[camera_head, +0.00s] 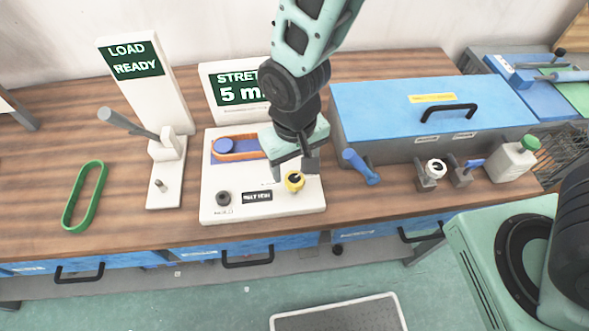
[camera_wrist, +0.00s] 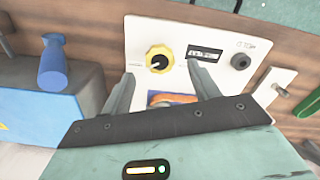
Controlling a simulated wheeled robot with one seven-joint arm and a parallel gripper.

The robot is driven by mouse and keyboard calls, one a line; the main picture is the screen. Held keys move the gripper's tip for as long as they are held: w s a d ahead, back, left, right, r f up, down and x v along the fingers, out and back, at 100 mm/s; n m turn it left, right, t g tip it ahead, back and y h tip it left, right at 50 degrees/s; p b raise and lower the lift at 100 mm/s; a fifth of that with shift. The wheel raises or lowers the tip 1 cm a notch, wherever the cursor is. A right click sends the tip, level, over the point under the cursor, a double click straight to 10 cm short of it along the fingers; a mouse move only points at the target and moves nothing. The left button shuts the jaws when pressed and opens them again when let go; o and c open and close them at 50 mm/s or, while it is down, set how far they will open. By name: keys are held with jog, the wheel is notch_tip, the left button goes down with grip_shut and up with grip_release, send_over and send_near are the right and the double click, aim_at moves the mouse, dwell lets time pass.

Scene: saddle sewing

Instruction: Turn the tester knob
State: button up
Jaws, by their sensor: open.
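The tester knob is yellow with a dark centre. It sits on the front right of the white tester's panel, and shows in the head view (camera_head: 294,181) and the wrist view (camera_wrist: 159,59). The white tester (camera_head: 262,206) has a small dark label display and a black knob (camera_head: 223,198) at its front left. Its raised screen (camera_head: 236,91) reads "STRETCH 5 m", partly hidden by my arm. An orange belt (camera_head: 236,156) lies on the tester around a blue piece. My gripper (camera_head: 294,160) is open and empty, just above and behind the yellow knob. In the wrist view its fingers (camera_wrist: 163,88) stand apart.
A blue-lidded box (camera_head: 425,95) stands right of the tester, with a blue-handled part (camera_head: 361,167) in front. A "LOAD READY" stand (camera_head: 145,90) with a lever is at left, beside a green belt (camera_head: 85,195). A white bottle (camera_head: 511,161) stands farther right.

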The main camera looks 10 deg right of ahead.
aim_at(295, 178)
jog(key=shift+f, duration=2)
jog(key=c, duration=1)
